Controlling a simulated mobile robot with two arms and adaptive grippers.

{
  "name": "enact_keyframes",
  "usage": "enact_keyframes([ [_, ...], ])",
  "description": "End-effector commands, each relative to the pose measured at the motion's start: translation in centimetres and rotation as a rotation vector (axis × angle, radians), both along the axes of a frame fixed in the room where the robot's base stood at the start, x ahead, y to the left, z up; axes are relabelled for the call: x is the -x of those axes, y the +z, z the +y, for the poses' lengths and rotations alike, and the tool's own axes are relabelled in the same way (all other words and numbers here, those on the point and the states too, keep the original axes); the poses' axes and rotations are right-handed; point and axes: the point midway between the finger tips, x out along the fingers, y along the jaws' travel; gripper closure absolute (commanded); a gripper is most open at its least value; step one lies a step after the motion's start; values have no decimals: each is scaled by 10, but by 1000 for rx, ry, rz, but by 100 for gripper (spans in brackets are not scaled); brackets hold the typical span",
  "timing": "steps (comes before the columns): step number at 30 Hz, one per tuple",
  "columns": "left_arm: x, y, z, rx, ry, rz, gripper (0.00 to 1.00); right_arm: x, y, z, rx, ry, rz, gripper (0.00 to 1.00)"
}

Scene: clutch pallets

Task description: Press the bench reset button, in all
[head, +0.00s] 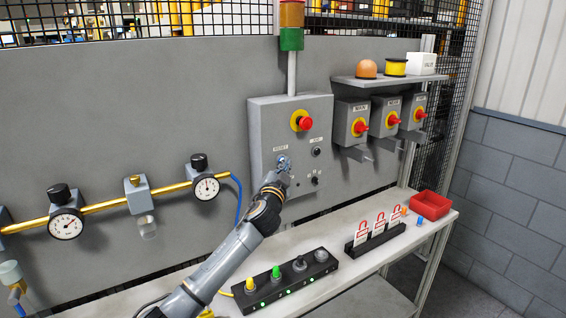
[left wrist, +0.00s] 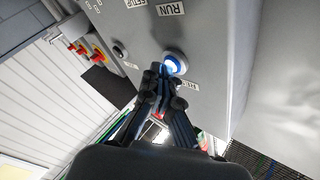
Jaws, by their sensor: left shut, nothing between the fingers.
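The blue reset button (left wrist: 175,63) has a pale ring and sits on the front of the grey control box (head: 262,120), by a label reading RESET. In the head view my left gripper (head: 283,165) is in front of the button, below that label, and largely hides it. In the left wrist view the shut fingers (left wrist: 158,75) reach up to the button's edge, with nothing held between them. I cannot tell whether the fingertips touch it or whether it is pressed in. My right gripper is in neither view.
A red emergency stop (head: 305,123) is above the reset button, with small black knobs (head: 315,152) to its right. Red-handled switches (head: 393,120) are farther right. A bench (head: 345,280) below carries a row of lamps (head: 285,280), tagged padlocks (head: 378,227) and a red bin (head: 431,205).

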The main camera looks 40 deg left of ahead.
Motion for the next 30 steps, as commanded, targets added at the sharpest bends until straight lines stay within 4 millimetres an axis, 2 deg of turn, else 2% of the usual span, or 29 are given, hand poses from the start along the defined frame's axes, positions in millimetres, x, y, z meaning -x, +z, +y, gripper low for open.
enact_keyframes([
  [17,-1,0,4,0,2,0,100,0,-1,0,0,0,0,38],
  [30,6,-1,-13,0,1,0,100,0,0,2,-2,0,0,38],
])
